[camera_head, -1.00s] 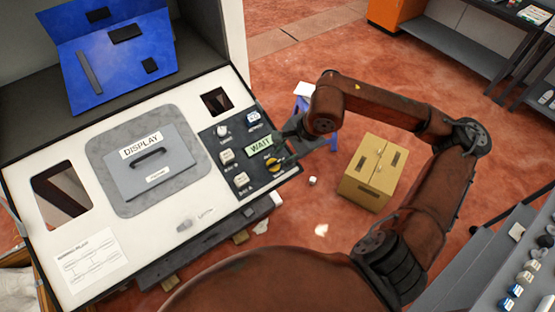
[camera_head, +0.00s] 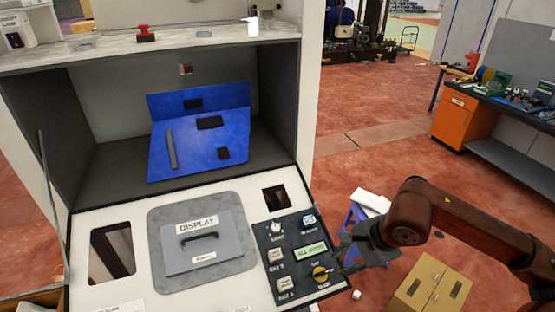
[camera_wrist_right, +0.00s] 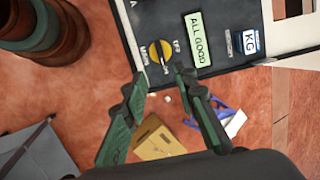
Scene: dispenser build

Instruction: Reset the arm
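My right arm (camera_head: 468,222) comes in from the right in the head view. Its gripper (camera_head: 345,250) is at the right edge of the dispenser's dark control panel (camera_head: 268,240). In the right wrist view the two green fingers of this gripper (camera_wrist_right: 162,80) stand apart with nothing between them. The yellow knob (camera_wrist_right: 160,53) lies just beyond the fingertips; I cannot tell if they touch it. It also shows in the head view (camera_head: 320,273). The green screen (camera_head: 310,251) reads "ALL GOOD". My left gripper is not in view.
The DISPLAY hatch (camera_head: 204,246) is closed on the white front. A blue folded board (camera_head: 200,135) stands in the recess above. A blue stool (camera_head: 356,222) and a cardboard box (camera_head: 430,285) are on the floor near my arm. An orange cabinet (camera_head: 462,118) stands farther right, with open floor between.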

